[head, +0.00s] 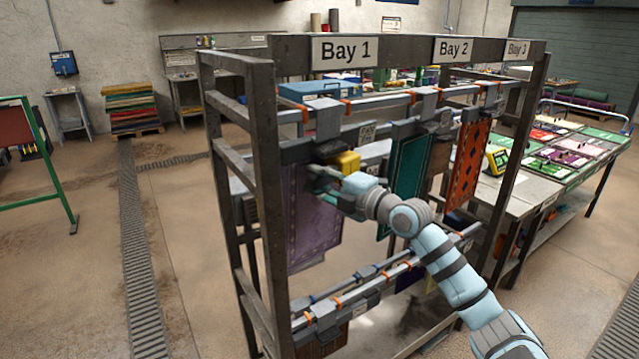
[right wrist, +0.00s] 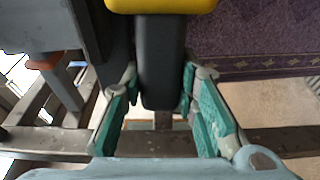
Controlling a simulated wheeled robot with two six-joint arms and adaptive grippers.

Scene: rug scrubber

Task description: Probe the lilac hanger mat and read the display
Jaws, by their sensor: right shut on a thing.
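The lilac hanger mat (head: 315,225) hangs in Bay 1 of the rack. Its purple face and patterned border also show in the right wrist view (right wrist: 255,35). My right gripper (head: 325,180) is in front of the mat's upper part, shut on the black handle (right wrist: 160,65) of a yellow-and-black tool (head: 348,162). The tool's yellow part (right wrist: 160,5) is cut off at the top of the wrist view. Whether the tool touches the mat cannot be told. No display on it is visible. My left gripper is not in view.
The rack's grey post (head: 268,200) stands left of the mat. A green mat (head: 408,170) and an orange mat (head: 467,165) hang to the right. A yellow device with a small screen (head: 497,160) stands on the bench behind; its reading is illegible.

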